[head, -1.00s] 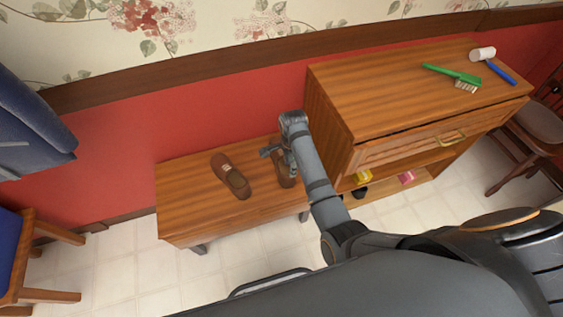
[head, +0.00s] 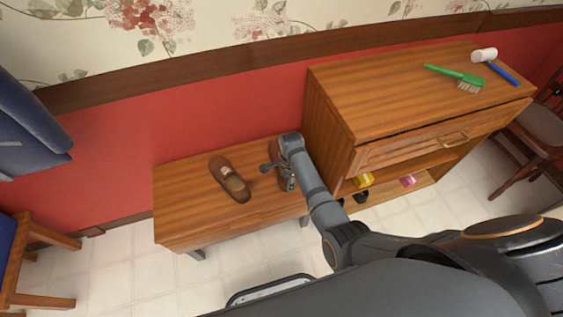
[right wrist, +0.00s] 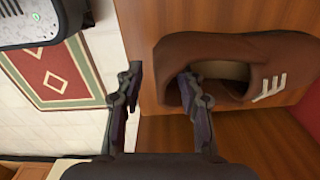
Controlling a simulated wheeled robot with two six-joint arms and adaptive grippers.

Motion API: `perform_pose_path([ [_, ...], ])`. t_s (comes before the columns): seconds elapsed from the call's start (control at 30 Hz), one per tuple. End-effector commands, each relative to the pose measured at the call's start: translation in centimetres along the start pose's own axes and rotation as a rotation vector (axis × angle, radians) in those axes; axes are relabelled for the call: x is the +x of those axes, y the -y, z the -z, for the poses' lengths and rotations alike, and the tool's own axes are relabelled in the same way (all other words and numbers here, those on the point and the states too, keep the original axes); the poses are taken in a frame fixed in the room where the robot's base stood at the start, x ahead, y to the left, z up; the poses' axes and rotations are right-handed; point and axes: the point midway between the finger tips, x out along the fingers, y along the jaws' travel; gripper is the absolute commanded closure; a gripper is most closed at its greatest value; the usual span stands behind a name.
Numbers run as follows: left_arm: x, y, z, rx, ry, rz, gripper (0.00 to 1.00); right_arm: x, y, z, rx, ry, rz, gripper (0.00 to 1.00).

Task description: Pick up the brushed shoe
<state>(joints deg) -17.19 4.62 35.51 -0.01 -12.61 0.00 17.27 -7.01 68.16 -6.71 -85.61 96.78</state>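Two brown shoes are on the low wooden bench (head: 180,215). The left shoe (head: 231,180) lies clear in the head view. The right shoe is mostly hidden there behind my right gripper (head: 279,170). In the right wrist view, this right shoe (right wrist: 285,62) has a dark opening and pale stripes. My right gripper (right wrist: 160,90) is open; one finger is at the shoe's opening and the other is outside its near edge, with a gap between. I cannot tell which shoe is brushed. My left gripper is out of view.
A wooden cabinet (head: 350,105) stands right beside the bench. A green brush (head: 455,75) and a white-headed tool with a blue handle (head: 484,55) lie on top. Small yellow and pink items sit on its lower shelf. A chair (head: 540,135) stands at right.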

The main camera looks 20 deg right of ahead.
Motion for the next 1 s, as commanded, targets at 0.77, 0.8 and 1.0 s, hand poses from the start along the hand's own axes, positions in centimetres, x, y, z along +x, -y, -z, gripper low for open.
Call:
perform_pose_path([
  [0.77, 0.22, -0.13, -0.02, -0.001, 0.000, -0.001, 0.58, 0.73, 0.00, -0.01, 0.000, 0.000, 0.000, 1.00],
  [0.8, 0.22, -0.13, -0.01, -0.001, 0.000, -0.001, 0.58, 0.73, 0.00, -0.01, 0.000, 0.000, 0.000, 1.00],
  [1.0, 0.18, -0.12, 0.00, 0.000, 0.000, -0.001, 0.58, 0.61, 0.08, -0.02, 0.000, 0.001, 0.003, 1.00],
])
